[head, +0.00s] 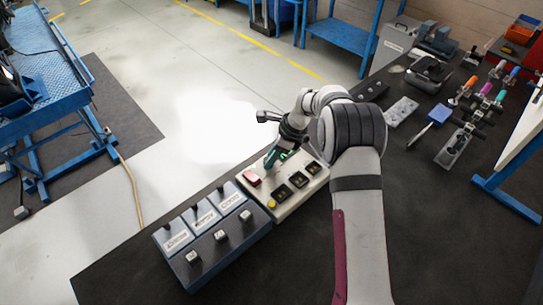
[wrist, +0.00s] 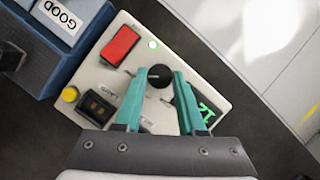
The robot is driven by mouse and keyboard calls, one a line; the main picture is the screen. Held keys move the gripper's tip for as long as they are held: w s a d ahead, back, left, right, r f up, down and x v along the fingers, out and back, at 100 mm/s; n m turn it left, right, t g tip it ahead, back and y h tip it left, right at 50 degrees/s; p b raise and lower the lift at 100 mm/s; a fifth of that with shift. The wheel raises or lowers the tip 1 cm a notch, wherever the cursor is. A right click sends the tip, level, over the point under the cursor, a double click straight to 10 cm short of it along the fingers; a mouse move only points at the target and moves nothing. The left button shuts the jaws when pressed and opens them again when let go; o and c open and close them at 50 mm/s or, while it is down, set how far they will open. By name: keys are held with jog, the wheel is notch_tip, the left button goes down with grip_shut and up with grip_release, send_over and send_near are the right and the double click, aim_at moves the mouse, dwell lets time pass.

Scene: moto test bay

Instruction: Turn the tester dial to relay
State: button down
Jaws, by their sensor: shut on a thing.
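The tester (head: 312,188) is an off-white panel box on the dark bench, and it also shows in the wrist view (wrist: 92,73). Its dial (wrist: 160,76) is a round black knob. My gripper (wrist: 159,80) has teal fingers, one on each side of the dial, shut on it. In the head view my gripper (head: 270,160) reaches down to the far side of the tester and hides the dial. Small labels stand around the dial, but their words are too small to read surely. I cannot tell which one the dial points to.
The tester has a red rocker switch (wrist: 120,45), a yellow button (wrist: 70,95), black sockets and a green lit display (wrist: 206,114). A blue bin unit (head: 212,232) with labels, one reading GOOD, adjoins the tester. Tools lie further right.

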jog(key=n, duration=0.1)
jog(key=n+g, duration=0.1)
jog(key=n, duration=0.1)
jog(key=n+g, duration=0.1)
jog(key=n, duration=0.1)
jog(key=shift+w, duration=0.25)
jog(key=shift+w+n+g+h, duration=0.1)
jog(key=shift+n+g+h, duration=0.25)
jog(key=shift+n, duration=0.8)
jog(key=shift+n+g+h, duration=0.25)
jog(key=shift+n+g, duration=0.2)
jog(key=shift+n, duration=0.7)
jog(key=c, duration=0.5)
grip_release()
